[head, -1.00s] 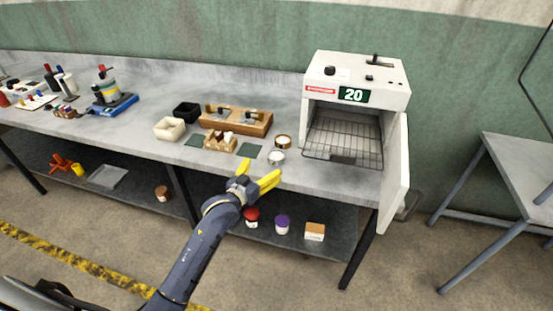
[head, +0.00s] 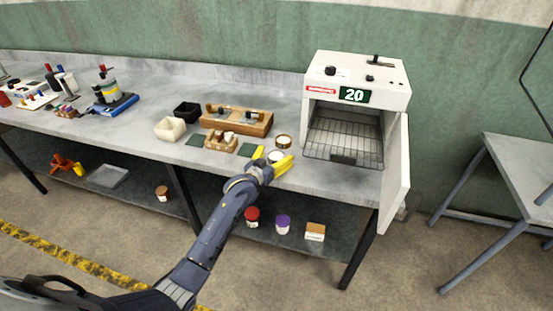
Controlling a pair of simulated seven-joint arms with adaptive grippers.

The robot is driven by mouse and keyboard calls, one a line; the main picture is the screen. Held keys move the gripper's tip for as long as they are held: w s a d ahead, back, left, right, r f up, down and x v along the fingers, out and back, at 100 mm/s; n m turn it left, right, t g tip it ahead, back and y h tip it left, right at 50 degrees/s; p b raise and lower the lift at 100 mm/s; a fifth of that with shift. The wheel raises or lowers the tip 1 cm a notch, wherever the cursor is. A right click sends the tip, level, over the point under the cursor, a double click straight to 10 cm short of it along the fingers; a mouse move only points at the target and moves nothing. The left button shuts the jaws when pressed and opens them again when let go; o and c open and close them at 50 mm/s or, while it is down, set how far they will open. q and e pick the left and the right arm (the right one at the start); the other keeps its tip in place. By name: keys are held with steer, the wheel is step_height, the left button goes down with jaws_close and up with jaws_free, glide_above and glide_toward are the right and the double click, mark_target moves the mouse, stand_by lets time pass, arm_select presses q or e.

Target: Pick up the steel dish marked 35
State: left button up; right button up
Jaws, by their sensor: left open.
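A small round steel dish (head: 276,156) is on the bench near its front edge, partly hidden by my gripper. No number on it is legible. My left gripper (head: 273,159) is open with yellow fingers. In the head view one finger is to the left of the dish and the other is at its lower right; I cannot tell whether they touch it. My right gripper is not in view.
A white oven (head: 355,84) showing 20 stands to the right, its door (head: 396,178) open and a wire rack inside. A wooden block (head: 222,142), a dark green square (head: 249,149), a white box (head: 170,128) and a wooden rack (head: 237,122) are to the left.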

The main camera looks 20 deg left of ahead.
arm_select(q)
steer(key=shift+w+d, duration=0.1)
steer(key=shift+w, duration=0.35)
steer(key=c, duration=1.3)
